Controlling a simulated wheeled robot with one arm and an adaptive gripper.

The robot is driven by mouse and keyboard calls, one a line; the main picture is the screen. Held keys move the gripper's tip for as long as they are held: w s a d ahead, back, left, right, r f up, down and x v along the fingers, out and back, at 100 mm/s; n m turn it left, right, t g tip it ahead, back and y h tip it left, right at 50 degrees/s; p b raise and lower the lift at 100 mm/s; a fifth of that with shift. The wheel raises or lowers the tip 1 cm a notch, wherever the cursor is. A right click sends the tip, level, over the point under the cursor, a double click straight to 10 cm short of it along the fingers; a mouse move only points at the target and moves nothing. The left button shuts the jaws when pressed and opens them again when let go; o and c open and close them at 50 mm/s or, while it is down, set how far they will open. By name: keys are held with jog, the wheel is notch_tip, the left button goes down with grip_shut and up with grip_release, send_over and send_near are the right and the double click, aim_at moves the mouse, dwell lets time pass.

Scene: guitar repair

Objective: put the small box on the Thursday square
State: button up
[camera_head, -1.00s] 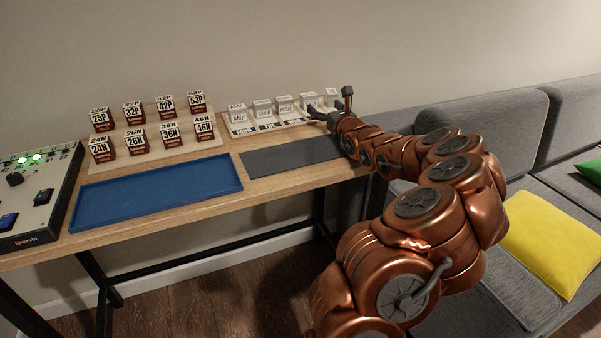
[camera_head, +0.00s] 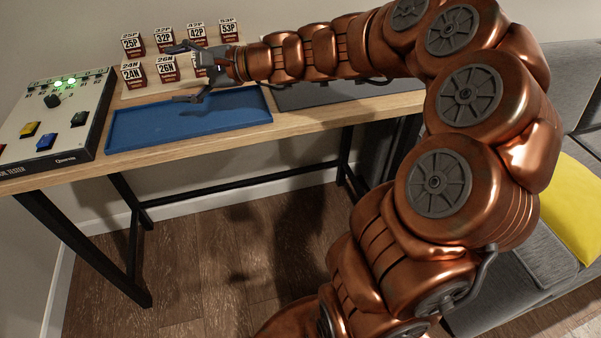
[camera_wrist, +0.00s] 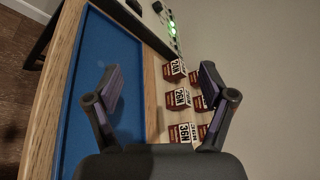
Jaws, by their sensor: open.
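My gripper (camera_head: 178,73) is open over the back of the table, near the front row of small red-and-white boxes; the wrist view shows nothing between its fingers (camera_wrist: 160,76). The front boxes include 24N (camera_head: 132,76) and 26N (camera_head: 167,71). The wrist view shows 24N (camera_wrist: 174,70), 26N (camera_wrist: 178,98) and 36N (camera_wrist: 183,133) between and beyond the fingers, apart from them. Behind stand 25P (camera_head: 132,44), 32P (camera_head: 163,40), 42P (camera_head: 196,36) and 53P (camera_head: 228,31). I cannot tell which box is meant. The day strip and any Thursday square are out of sight.
An empty blue tray (camera_head: 190,118) lies in front of the boxes; it also shows in the wrist view (camera_wrist: 100,40). A dark mat (camera_head: 330,92) lies to its right, partly under my arm. A tester panel (camera_head: 50,115) with lit green lamps stands at the left.

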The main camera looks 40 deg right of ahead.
jog(key=s+a+f+n+g, duration=0.6)
jog(key=s+a, duration=0.3)
jog(key=s, duration=0.1)
jog(key=s+a+f+n+g+h, duration=0.2)
jog(key=s+f+n+g+h, duration=0.4)
jog(key=s, duration=0.6)
jog(key=s+d+f+n+h, duration=0.1)
jog(key=s+d+f+h, duration=0.1)
jog(key=s+d, duration=0.5)
jog(key=s+d+f+n+g+h, duration=0.1)
jog(key=s+d+f+n+h, duration=0.1)
jog(key=s+d, duration=0.4)
notch_tip(320, 180, down, 3)
jog(key=shift+s+d+r+h, duration=0.1)
jog(key=shift+s+d+h, duration=0.3)
jog(key=shift+s+h, duration=0.3)
jog(key=shift+w, duration=0.1)
notch_tip(320, 180, up, 25)
jog(key=s+p, duration=0.1)
jog(key=p, duration=2.3)
jog(key=shift+r, duration=0.2)
